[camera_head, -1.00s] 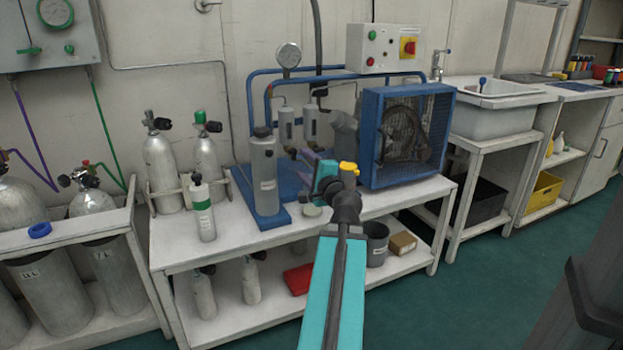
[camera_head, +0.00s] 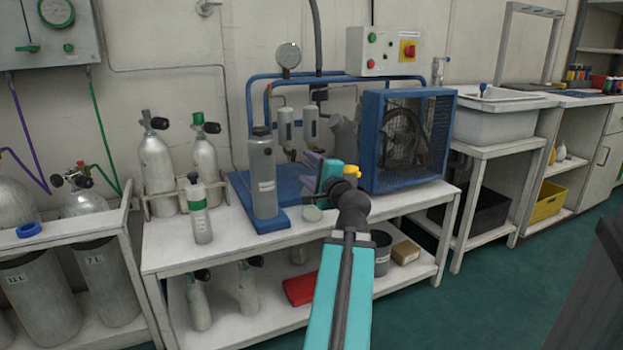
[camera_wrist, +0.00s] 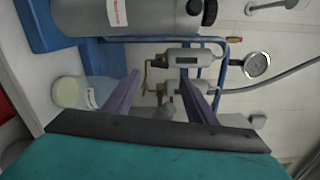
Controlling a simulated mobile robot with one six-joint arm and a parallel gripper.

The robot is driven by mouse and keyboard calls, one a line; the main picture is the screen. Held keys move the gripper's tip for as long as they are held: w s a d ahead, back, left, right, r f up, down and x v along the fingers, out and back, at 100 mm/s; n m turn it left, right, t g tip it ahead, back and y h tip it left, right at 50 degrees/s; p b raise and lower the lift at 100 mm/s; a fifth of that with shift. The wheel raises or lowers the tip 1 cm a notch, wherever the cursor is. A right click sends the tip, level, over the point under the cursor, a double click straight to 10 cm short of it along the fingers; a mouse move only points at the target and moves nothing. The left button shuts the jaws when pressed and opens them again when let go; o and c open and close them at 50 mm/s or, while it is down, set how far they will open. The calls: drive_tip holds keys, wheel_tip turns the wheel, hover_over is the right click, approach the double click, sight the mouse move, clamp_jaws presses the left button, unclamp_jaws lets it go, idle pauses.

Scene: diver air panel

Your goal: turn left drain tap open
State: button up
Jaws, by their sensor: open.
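Two grey filter cylinders hang side by side over the blue compressor base, the left one (camera_head: 285,126) and the right one (camera_head: 310,126). In the wrist view, which is turned sideways, the left cylinder (camera_wrist: 188,57) is the upper one. A thin brass-coloured drain fitting (camera_wrist: 152,63) shows at its lower end; its handle position is too small to tell. My gripper (camera_head: 312,157) is in front of and below the cylinders. Its purple fingers are apart with nothing held between them, and the drain fittings lie beyond the fingertips (camera_wrist: 159,76). My gripper partly hides that area in the head view.
A tall grey canister (camera_head: 262,178) stands left of my gripper. The blue caged fan (camera_head: 405,140) is close on the right. A gauge (camera_head: 288,56) is above.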

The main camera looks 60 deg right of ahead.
drive_tip(key=b+v, duration=0.2)
drive_tip(key=b, duration=0.1)
drive_tip(key=shift+f, duration=0.1)
idle(0.3)
idle(0.4)
